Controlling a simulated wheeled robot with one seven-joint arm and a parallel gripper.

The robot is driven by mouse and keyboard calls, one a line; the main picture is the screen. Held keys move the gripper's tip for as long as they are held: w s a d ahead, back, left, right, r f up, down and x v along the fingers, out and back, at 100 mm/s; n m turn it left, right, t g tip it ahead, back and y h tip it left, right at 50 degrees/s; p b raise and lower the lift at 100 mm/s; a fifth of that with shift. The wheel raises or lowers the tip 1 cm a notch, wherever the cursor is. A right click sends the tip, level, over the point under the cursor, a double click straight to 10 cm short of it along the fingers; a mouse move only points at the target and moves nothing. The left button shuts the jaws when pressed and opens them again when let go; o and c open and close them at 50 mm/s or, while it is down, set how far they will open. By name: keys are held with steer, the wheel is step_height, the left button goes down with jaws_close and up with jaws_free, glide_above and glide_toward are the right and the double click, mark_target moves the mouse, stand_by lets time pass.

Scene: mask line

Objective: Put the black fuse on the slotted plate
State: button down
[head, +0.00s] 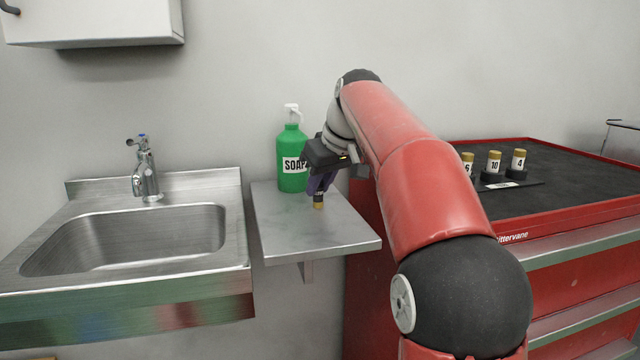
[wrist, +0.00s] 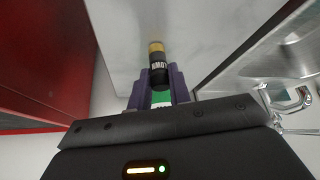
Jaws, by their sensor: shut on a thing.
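The black fuse (wrist: 158,67) has a gold end cap and white lettering. It is held between the purple fingers of my gripper (wrist: 158,88). In the head view my gripper (head: 319,185) points down over the steel shelf, with the gold end of the fuse (head: 318,205) lowest. I cannot tell whether that end touches the shelf. A dark flat plate (head: 524,184) lies on top of the red cabinet at the right. White fuses with gold caps, marked 6, 10 and 4, stand upright in black holders there. My arm hides the plate's left part.
A green soap bottle (head: 292,160) stands at the back of the steel shelf (head: 340,238), close behind my gripper. A sink (head: 245,225) with a tap (head: 146,175) is at the left. The red cabinet's dark top (head: 580,180) has free room around the plate.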

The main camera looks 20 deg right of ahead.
steer(key=shift+f, duration=0.15)
steer(key=c, duration=1.3)
jaws_free()
steer(key=shift+s+r, duration=0.1)
steer(key=shift+r, duration=0.3)
steer(key=v, duration=1.1)
steer(key=shift+s+r+p, duration=0.2)
steer(key=shift+p, duration=0.25)
